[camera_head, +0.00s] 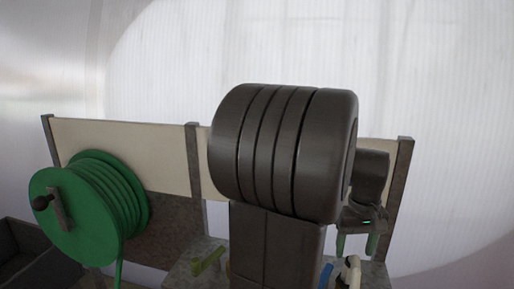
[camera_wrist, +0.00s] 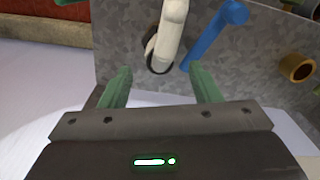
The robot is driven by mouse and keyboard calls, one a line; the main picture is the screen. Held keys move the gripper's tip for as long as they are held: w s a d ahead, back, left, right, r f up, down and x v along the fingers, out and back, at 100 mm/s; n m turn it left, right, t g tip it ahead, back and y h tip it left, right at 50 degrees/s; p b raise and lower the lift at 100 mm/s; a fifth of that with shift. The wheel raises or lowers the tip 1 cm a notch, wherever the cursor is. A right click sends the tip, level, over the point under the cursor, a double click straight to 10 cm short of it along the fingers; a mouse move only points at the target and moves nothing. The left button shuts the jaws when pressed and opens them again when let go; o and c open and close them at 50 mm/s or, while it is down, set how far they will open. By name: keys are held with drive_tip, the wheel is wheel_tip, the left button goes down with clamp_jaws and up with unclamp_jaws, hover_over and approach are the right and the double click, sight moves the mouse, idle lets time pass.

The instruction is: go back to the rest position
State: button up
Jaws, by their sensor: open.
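My gripper (camera_wrist: 159,92) shows in the wrist view with its two green fingers spread apart and nothing between them. Beyond the fingertips are a white curved handle (camera_wrist: 171,30) and a blue handle (camera_wrist: 212,30) on a grey mottled metal surface. In the head view my gripper (camera_head: 357,244) is at the right, partly hidden behind my dark arm, with its green fingers pointing down. The white handle (camera_head: 352,268) and the blue handle (camera_head: 325,275) show just below and left of it, cut by the lower edge.
A green hose reel (camera_head: 75,215) stands at the left of a cream board (camera_head: 120,150) with grey posts. A dark bin (camera_head: 25,250) is at the lower left. A yellow-green handle (camera_head: 208,262) lies left of my arm. A brass ring (camera_wrist: 297,68) is at the right in the wrist view.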

sight(353, 261)
wheel_tip(353, 261, down, 7)
drive_tip(key=shift+f, duration=0.2)
drive_tip(key=shift+r, duration=0.25)
drive_tip(key=shift+r, duration=0.15)
wheel_tip(353, 261, up, 13)
wheel_tip(353, 261, down, 13)
drive_tip(key=shift+f, duration=0.2)
wheel_tip(353, 261, up, 8)
drive_tip(key=p, duration=0.5)
drive_tip(key=shift+f, duration=0.1)
idle(0.3)
